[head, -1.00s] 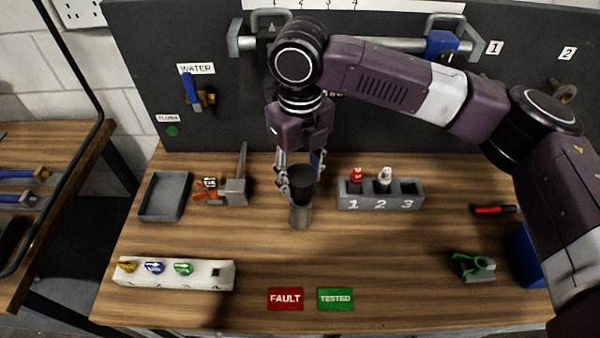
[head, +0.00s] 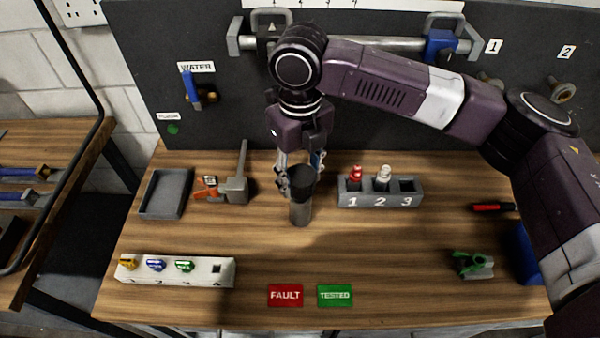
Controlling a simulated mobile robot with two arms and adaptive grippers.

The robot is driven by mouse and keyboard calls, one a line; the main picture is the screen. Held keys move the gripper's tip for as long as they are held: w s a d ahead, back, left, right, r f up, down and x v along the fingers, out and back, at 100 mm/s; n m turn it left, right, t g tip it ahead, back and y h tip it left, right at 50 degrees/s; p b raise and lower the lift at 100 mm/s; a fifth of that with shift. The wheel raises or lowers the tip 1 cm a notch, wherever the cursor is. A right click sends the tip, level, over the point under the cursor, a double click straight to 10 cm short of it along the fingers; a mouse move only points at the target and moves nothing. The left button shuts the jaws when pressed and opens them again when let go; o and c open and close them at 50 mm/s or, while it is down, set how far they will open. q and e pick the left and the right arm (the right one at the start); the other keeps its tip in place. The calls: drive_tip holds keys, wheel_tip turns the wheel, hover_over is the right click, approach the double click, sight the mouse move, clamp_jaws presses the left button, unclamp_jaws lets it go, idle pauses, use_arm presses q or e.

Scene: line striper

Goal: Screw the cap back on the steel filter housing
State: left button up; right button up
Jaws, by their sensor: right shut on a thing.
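The steel filter housing (head: 300,213) stands upright on the wooden bench near the middle in the head view. Its black cap (head: 301,181) sits on top of the housing, in line with it. My right gripper (head: 301,178) reaches down from above and is shut on the cap, with its fingers on both sides. The seam between cap and housing is too small to tell how tightly they meet. My left gripper is not in view.
A grey rack (head: 380,193) with red and white bottles stands close to the right. A grey tray (head: 165,193) and an orange-handled tool (head: 210,188) lie left. A white block (head: 175,271) is front left. Red FAULT (head: 285,295) and green TESTED (head: 335,295) plates lie in front.

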drive_tip(key=shift+f, duration=0.65)
drive_tip(key=shift+f, duration=0.3)
drive_tip(key=shift+f, duration=0.3)
idle(0.3)
drive_tip(key=shift+f+p, duration=0.3)
drive_tip(key=shift+f, duration=0.1)
idle(0.4)
drive_tip(key=shift+f+p, duration=0.25)
drive_tip(key=shift+p, duration=0.25)
idle(0.6)
drive_tip(key=o, duration=1.2)
drive_tip(key=shift+c, duration=0.5)
